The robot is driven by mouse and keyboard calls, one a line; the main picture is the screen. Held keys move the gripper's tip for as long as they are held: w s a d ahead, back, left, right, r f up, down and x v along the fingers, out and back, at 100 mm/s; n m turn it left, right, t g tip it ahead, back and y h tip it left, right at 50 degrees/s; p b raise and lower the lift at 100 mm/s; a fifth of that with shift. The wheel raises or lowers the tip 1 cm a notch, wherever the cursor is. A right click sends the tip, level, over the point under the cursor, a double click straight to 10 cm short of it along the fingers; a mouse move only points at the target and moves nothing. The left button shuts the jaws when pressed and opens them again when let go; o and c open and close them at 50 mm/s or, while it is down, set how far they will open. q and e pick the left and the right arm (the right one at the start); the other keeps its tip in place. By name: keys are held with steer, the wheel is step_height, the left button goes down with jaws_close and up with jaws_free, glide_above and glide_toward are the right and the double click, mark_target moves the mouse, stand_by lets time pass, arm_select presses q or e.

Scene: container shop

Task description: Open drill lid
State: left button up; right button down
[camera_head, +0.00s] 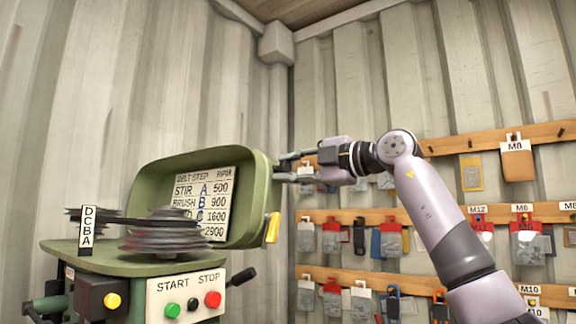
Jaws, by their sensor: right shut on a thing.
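The green drill lid (153,176) is swung up and stands open, with its hollow inside and a belt-step speed chart (207,205) facing me. A yellow latch (272,228) is on its right edge. Below it, the stacked grey pulleys (165,236) on the drill head (135,262) are exposed. My right gripper (283,171) comes in from the right and is shut on the lid's right rim. The fingertips are small here, and their exact contact is hard to see. My left gripper is not in view.
Wooden rails (450,212) with hanging bags and tools line the corrugated wall behind my right arm. Space above the lid is clear.

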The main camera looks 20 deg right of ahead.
steer(key=c, duration=1.3)
jaws_free()
steer(key=shift+s+a+r, duration=0.1)
steer(key=shift+s, duration=0.05)
steer(key=shift+s+d, duration=0.1)
steer(key=shift+d, duration=0.15)
steer(key=v, duration=1.1)
steer(key=shift+s, duration=0.25)
